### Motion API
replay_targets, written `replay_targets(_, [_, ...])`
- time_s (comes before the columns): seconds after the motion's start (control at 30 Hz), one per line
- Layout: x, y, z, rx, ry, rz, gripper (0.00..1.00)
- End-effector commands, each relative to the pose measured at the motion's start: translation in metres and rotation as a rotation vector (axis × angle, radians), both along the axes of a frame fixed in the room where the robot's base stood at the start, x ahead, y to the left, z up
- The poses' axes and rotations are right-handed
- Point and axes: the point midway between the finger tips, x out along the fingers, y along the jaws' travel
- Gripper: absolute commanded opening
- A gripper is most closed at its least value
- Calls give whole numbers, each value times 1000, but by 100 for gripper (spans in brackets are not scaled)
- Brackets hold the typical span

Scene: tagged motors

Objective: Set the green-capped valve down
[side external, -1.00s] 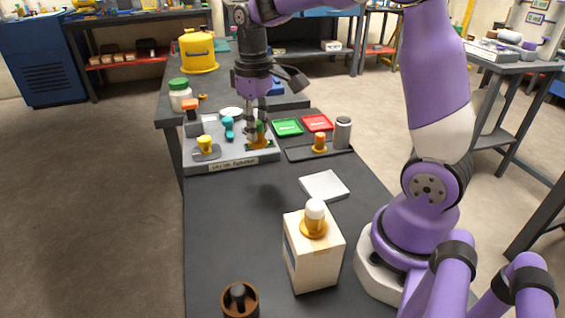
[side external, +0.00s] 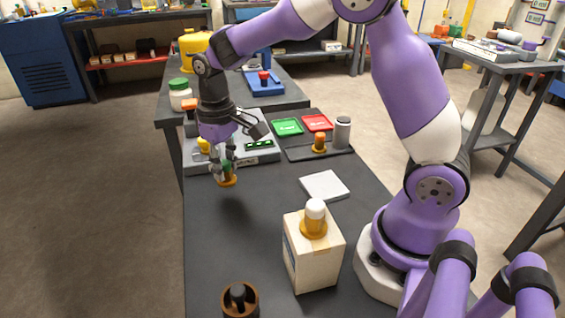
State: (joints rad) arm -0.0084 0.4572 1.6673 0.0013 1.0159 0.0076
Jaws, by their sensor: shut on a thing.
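The green-capped valve (side external: 228,180) has a yellow-orange base and a small green top, partly hidden by the fingers. My gripper (side external: 224,168) is shut on it. It holds the valve above the dark table, in front of the grey tray's front edge. A soft shadow lies on the table below it, so the valve is clear of the surface.
The grey tray (side external: 262,157) stands behind the gripper. A white box (side external: 313,262) with a white-topped yellow part on it stands at the front. A white pad (side external: 325,186) lies behind the box. A brown cup (side external: 240,301) is at the front edge. The table's left-centre is bare.

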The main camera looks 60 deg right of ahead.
Motion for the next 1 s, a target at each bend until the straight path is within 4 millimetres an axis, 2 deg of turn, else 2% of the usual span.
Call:
replay_targets(0.13, [7,-12,-8,0,-1,0,0])
replay_targets(0.43, [7,-14,-47,0,1,2,0])
replay_targets(0.83, [7,-13,-52,0,0,1,0])
replay_targets(0.87, [7,-13,-52,0,-1,1,47])
replay_targets(0.9, [7,-13,-52,0,-1,1,62])
replay_targets(1.0, [7,-13,-52,0,-1,1,62])
